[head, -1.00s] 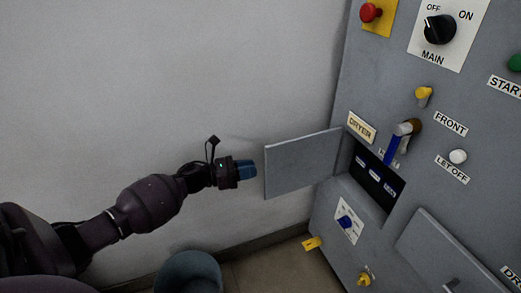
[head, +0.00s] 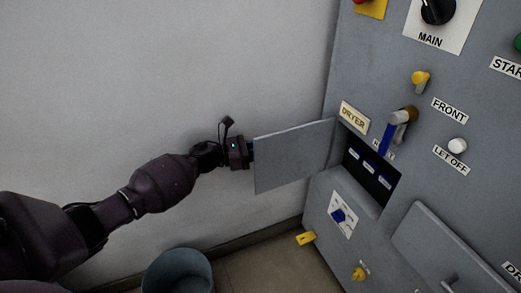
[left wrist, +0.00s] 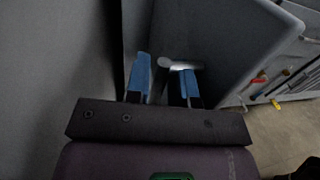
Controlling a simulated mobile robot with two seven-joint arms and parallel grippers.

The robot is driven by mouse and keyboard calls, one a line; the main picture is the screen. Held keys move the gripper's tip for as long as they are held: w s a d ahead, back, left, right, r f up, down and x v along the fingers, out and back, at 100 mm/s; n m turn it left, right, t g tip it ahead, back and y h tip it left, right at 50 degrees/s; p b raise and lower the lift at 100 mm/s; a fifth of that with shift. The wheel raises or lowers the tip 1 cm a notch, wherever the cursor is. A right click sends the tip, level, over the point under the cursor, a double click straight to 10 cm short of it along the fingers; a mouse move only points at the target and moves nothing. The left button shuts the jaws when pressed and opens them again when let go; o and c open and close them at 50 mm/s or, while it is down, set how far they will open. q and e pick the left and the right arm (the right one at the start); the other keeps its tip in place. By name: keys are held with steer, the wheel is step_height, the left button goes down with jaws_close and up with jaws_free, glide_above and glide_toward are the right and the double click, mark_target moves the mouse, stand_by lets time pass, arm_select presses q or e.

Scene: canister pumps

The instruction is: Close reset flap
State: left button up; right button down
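The reset flap (head: 293,155) is a flat grey panel. It stands swung open to the left of a dark opening (head: 370,172) in the cabinet. My left gripper is at the flap's free left edge, its fingers hidden behind the panel in the head view. In the left wrist view the gripper's blue fingers (left wrist: 164,80) are apart, with a grey metal handle (left wrist: 165,63) showing between and just beyond them. A large grey panel (left wrist: 225,35), apparently the flap, fills the space behind. Whether the fingers touch the handle is unclear. My right gripper is out of view.
The grey cabinet front carries a blue lever (head: 387,140), a yellow knob (head: 420,77) and a white button (head: 457,146). A second grey panel (head: 430,240) sits lower right. A blue-grey bin (head: 177,272) stands on the floor below my arm. A plain wall is behind.

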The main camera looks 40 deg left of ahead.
arm_select(q)
jaws_close()
steer(key=shift+d, duration=0.1)
